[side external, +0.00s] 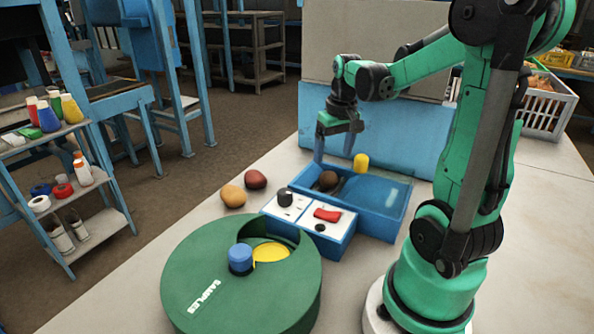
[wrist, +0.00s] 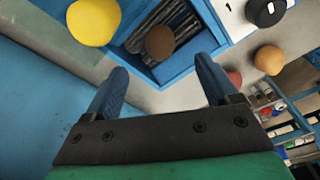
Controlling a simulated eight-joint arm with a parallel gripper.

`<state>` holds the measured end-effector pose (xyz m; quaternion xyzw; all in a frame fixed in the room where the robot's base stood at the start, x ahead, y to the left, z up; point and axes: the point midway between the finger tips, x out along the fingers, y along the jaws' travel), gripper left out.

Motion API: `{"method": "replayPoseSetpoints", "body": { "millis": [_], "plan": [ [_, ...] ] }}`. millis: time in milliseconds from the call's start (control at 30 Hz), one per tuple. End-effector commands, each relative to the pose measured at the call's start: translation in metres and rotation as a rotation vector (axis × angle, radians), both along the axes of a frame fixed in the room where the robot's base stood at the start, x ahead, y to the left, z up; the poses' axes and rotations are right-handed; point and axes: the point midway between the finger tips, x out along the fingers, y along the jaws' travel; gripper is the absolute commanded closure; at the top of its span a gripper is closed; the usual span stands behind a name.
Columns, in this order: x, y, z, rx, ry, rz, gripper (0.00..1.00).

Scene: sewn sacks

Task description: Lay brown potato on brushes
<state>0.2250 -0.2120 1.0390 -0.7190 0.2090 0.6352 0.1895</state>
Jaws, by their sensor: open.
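The brown potato (side external: 328,180) lies inside the blue tray (side external: 392,205), at its left end. In the wrist view the brown potato (wrist: 160,42) appears to rest on the dark ribbed brushes (wrist: 180,17), overlapping their near end. The tray wall hides part of the brushes in the side view. My gripper (side external: 338,148) is over the tray's back left side, above the potato and apart from it. In the wrist view my gripper (wrist: 161,66) has its fingers spread wide, with nothing between them.
A reddish potato (side external: 256,179) and a tan potato (side external: 233,196) lie on the table left of the tray. A control box with a red switch (side external: 327,215) adjoins the tray's front. A green drum (side external: 190,262) stands in front.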

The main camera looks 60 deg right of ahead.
Motion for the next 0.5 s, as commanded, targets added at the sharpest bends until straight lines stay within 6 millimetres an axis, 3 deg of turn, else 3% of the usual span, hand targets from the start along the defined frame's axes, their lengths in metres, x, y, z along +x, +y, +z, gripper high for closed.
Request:
{"method": "replayPoseSetpoints", "body": {
  "millis": [200, 433, 500],
  "plan": [
    [-0.004, 0.002, 0.035, 0.0, 0.0, -0.001, 0.19],
    [-0.005, 0.004, 0.053, -0.001, -0.002, 0.003, 0.19],
    [-0.001, 0.013, 0.055, -0.015, -0.015, 0.028, 0.19]
  ]
}}
